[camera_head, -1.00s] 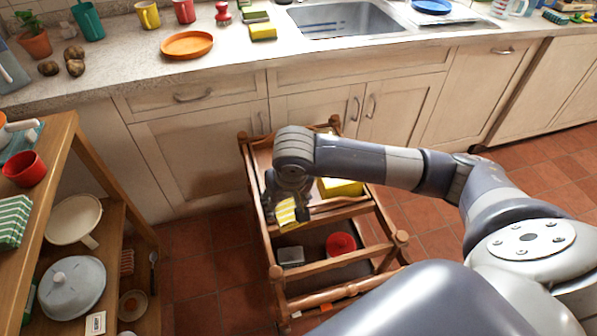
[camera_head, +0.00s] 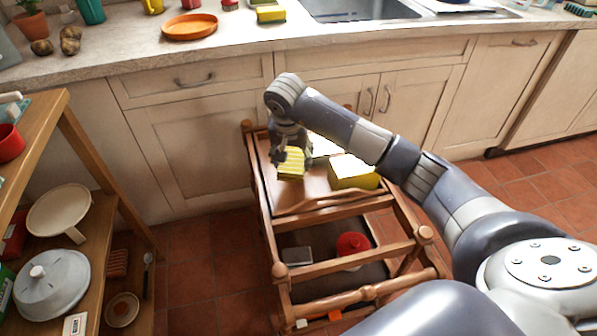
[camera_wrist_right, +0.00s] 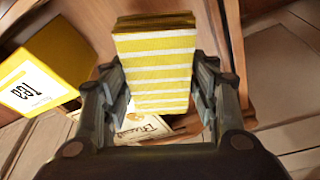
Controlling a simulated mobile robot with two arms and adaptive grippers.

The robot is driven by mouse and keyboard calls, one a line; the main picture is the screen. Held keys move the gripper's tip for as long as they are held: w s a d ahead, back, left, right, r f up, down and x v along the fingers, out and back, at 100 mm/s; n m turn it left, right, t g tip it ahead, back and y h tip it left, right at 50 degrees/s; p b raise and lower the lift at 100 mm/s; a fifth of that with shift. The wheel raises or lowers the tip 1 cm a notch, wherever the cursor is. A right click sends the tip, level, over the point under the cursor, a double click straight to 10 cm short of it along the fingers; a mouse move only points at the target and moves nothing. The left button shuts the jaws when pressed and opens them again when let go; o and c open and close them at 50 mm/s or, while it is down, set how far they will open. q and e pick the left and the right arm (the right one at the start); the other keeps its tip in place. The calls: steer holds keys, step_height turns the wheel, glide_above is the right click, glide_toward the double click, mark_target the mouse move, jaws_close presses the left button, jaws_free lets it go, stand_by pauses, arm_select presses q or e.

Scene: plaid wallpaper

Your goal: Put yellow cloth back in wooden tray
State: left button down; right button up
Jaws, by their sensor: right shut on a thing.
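The yellow cloth (camera_head: 291,165) is folded, with white stripes. My right gripper (camera_head: 291,157) is shut on it, over the left part of the wooden tray (camera_head: 300,195) that tops a wooden trolley. In the right wrist view the cloth (camera_wrist_right: 155,65) stands between the two fingers of the gripper (camera_wrist_right: 157,95), covering part of what lies behind it. I cannot tell whether the cloth touches the tray floor. My left gripper is not in view.
A yellow box (camera_head: 352,172) sits on the tray, right of the cloth. A printed paper (camera_wrist_right: 145,131) shows behind the cloth. The lower shelf holds a red-lidded container (camera_head: 352,243) and a grey item (camera_head: 297,256). A shelf unit (camera_head: 75,125) stands left; counter cabinets (camera_head: 200,140) lie behind.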

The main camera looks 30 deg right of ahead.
steer(key=shift+f, duration=0.95)
step_height(320, 180, down, 3)
steer(key=shift+f, duration=0.35)
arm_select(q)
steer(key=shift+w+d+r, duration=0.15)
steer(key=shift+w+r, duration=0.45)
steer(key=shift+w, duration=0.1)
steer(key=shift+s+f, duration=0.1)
arm_select(e)
steer(key=o, duration=1)
steer(key=shift+f, duration=0.1)
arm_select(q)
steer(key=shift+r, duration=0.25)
